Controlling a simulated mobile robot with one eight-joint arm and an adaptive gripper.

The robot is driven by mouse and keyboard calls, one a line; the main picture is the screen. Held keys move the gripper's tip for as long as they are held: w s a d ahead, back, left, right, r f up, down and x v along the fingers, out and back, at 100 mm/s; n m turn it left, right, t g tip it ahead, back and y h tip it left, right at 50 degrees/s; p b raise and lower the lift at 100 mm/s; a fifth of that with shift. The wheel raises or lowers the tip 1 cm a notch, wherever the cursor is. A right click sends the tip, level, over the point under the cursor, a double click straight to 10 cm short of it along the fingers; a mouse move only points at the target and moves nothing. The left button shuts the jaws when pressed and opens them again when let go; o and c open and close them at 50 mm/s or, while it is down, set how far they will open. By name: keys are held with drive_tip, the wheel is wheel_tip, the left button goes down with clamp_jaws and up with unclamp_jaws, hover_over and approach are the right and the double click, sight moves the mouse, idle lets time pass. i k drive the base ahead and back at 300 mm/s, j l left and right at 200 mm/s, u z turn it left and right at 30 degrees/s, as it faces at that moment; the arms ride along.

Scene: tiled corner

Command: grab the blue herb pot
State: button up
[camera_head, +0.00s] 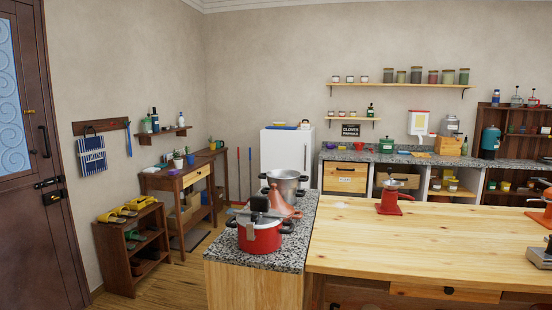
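A small blue pot (190,159) with a bit of green above it stands on the narrow wooden side table (160,181) against the left wall. It is far off and small, and I cannot make out its details. A pale pot (178,163) stands just left of it, and a blue cup-like item (172,172) sits nearer the table's front. My gripper is not in view.
A granite-topped counter (228,256) with a red pressure cooker (260,238) and a steel pot (285,182) stands in front, joining a wooden worktop (430,240). A shoe rack (115,255) stands left. Open floor (180,275) lies between.

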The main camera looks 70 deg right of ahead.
sight(190, 158)
drive_tip(key=z, duration=1.7)
drive_tip(key=i+j+u, duration=0.45)
drive_tip(key=i, duration=0.15)
drive_tip(key=i+u, duration=0.4)
drive_tip(key=i, duration=0.2)
drive_tip(key=i+u, duration=0.45)
drive_tip(key=i, duration=0.2)
drive_tip(key=i+l+z, duration=0.25)
drive_tip(key=i+z, duration=0.2)
drive_tip(key=i+l+z, duration=0.15)
drive_tip(key=i+z, duration=0.7)
drive_tip(key=i+j+z, duration=0.25)
drive_tip(key=i+z, duration=0.2)
drive_tip(key=i+j+z, duration=0.4)
drive_tip(key=i+l, duration=0.2)
drive_tip(key=i, duration=0.55)
drive_tip(key=i+l+z, duration=0.1)
drive_tip(key=i, duration=0.65)
drive_tip(key=i+l, duration=0.2)
drive_tip(key=i, duration=0.5)
drive_tip(key=i+u, duration=0.4)
drive_tip(key=i+l+u, duration=0.1)
drive_tip(key=i+u, duration=0.35)
drive_tip(key=i+l+u, duration=0.25)
drive_tip(key=u, duration=0.15)
drive_tip(key=i+l+u, duration=0.4)
